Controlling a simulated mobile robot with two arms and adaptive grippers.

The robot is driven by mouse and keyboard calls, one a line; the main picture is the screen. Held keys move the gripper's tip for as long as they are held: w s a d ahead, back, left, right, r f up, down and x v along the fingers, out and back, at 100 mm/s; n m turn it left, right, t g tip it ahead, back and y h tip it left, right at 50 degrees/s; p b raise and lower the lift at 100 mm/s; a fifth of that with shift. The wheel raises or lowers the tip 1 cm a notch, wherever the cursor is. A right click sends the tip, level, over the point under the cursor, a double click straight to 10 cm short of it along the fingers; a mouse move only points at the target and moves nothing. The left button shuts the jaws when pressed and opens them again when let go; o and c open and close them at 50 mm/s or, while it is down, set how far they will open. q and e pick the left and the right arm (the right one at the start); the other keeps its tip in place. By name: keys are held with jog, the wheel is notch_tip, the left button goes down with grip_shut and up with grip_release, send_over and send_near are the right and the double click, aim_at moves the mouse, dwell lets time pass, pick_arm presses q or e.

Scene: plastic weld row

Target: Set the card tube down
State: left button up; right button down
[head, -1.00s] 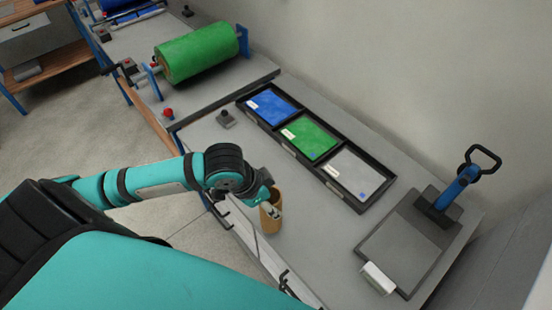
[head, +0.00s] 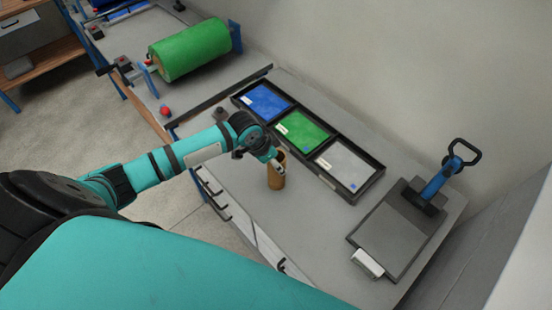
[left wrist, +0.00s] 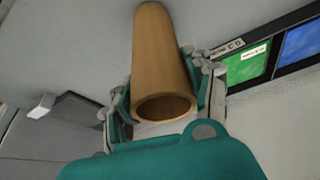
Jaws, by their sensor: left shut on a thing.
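The brown card tube (head: 276,176) stands roughly upright over the grey bench, just in front of the tray row. My left gripper (head: 276,162) is shut on it near its upper end. In the left wrist view the tube (left wrist: 163,60) runs away from the camera between the fingers of my left gripper (left wrist: 165,100), with its open end toward me. I cannot tell whether the tube's far end touches the bench. My right gripper is not in view.
A black tray (head: 383,168) with blue, green and grey sheets lies behind the tube. A grey plate with a blue-handled press (head: 436,183) and a white block (head: 367,263) are at the right. A green roll (head: 190,48) is at the back left. The bench front is clear.

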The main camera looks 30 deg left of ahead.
pick_arm(q)
jog(key=shift+s+f, duration=0.1)
jog(key=shift+f, duration=0.05)
jog(key=o, duration=1.4)
jog(key=shift+f, duration=0.1)
jog(key=shift+c, duration=0.2)
jog(key=b+v, duration=0.2)
jog(key=v, duration=1)
